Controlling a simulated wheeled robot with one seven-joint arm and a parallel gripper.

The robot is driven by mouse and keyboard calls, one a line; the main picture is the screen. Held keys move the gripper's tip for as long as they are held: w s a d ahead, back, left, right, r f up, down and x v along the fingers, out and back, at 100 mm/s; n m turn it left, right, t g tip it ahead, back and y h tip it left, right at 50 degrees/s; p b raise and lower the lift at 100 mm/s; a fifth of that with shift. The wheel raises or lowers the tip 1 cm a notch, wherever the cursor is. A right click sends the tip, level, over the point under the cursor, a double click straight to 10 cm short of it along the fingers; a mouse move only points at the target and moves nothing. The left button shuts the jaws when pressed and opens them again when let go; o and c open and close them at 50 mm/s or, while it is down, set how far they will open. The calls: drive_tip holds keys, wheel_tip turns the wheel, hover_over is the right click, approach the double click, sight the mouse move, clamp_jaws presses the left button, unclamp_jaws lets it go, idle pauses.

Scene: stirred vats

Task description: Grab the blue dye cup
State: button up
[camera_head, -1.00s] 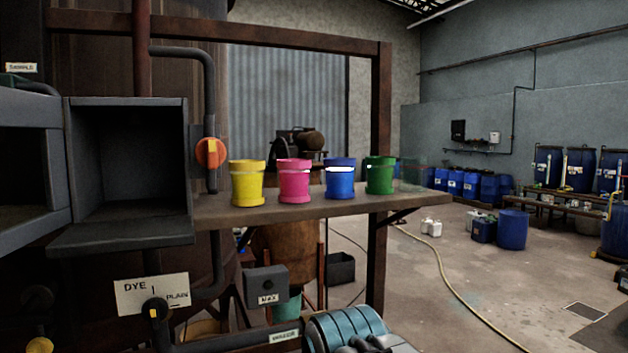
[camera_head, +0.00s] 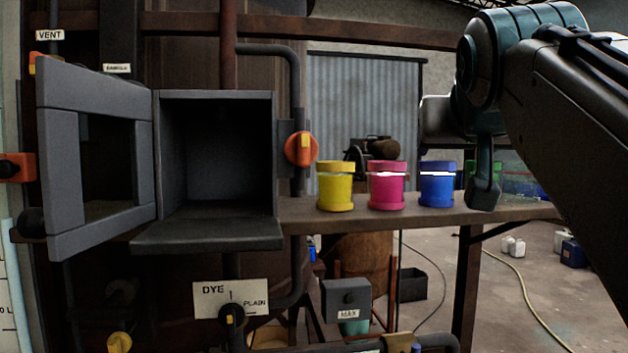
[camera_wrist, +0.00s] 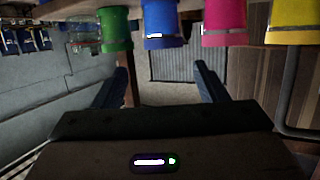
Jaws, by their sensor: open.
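The blue dye cup (camera_head: 437,186) stands upright on a shelf (camera_head: 410,215), between the pink cup (camera_head: 386,187) and the green cup. In the wrist view, which looks upside down, the blue cup (camera_wrist: 164,27) shows at the top, just left of centre. My gripper (camera_wrist: 162,84) is open, with a finger on either side and nothing between them. In the head view my gripper (camera_head: 484,185) hangs just right of the blue cup, in front of the green cup (camera_head: 470,172) and mostly hiding it. It appears apart from the blue cup.
A yellow cup (camera_head: 335,187) stands at the shelf's left. A clear container (camera_wrist: 84,36) stands beyond the green cup. Left of the shelf is an open grey box (camera_head: 217,150) with its door (camera_head: 60,180) swung out. An orange valve knob (camera_head: 300,149) sticks out beside the box.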

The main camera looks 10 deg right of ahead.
sight(437, 166)
drive_tip(key=p+x, duration=0.1)
drive_tip(key=x, duration=0.2)
drive_tip(key=p+x, duration=0.1)
drive_tip(key=x, duration=0.3)
drive_tip(key=p+x, duration=0.1)
drive_tip(key=x, duration=0.3)
drive_tip(key=shift+w+a+f, duration=0.15)
drive_tip(key=shift+w+a, duration=0.05)
drive_tip(key=shift+w, duration=0.1)
drive_tip(key=c, duration=0.8)
